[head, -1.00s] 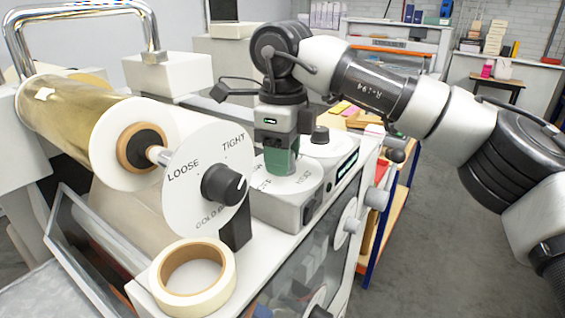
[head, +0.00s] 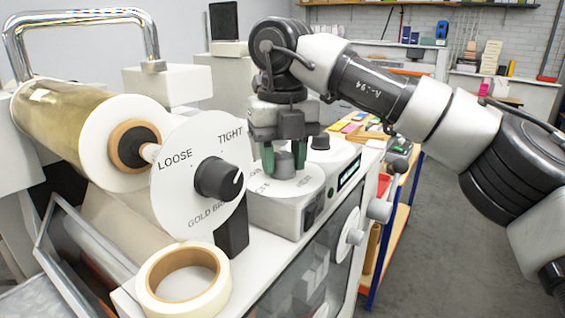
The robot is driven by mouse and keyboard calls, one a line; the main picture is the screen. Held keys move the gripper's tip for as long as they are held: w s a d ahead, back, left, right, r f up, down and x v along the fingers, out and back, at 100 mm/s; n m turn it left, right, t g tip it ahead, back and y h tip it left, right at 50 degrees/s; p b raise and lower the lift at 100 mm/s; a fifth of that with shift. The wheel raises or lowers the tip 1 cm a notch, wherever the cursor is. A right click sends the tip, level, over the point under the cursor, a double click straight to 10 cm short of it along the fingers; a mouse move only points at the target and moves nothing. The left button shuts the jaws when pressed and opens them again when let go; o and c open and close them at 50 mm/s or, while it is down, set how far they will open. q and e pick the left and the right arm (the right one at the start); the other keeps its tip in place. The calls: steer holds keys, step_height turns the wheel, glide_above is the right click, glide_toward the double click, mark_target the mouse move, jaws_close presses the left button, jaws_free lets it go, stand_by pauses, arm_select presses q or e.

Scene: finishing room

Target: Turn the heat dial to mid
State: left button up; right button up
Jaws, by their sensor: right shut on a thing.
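The heat dial is a grey knob (head: 285,165) on a white round label plate (head: 307,186), on top of a grey-white control box (head: 272,216). My right gripper (head: 284,162) points down over it, its two green fingers shut on the knob's left and right sides. Small lettering runs around the plate, but it is partly covered and too small to read surely. The knob's pointer is not visible, so its setting cannot be told. My left gripper is not in view.
A second dark knob (head: 320,141) sits close behind the gripper. A large white dial plate (head: 187,148) marked LOOSE and TIGHT stands in front, left. A tape roll (head: 160,296) lies near the front. A gold foil roll (head: 70,118) is at left. Grey floor is clear at right.

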mark_target(282, 155)
steer(key=shift+m+b, duration=0.3)
steer(key=shift+m, duration=0.9)
steer(key=o, duration=0.9)
step_height(282, 155, up, 6)
steer(key=shift+r, duration=0.2)
step_height(282, 155, up, 4)
steer(key=shift+r+p, duration=0.25)
steer(key=shift+p, duration=0.6)
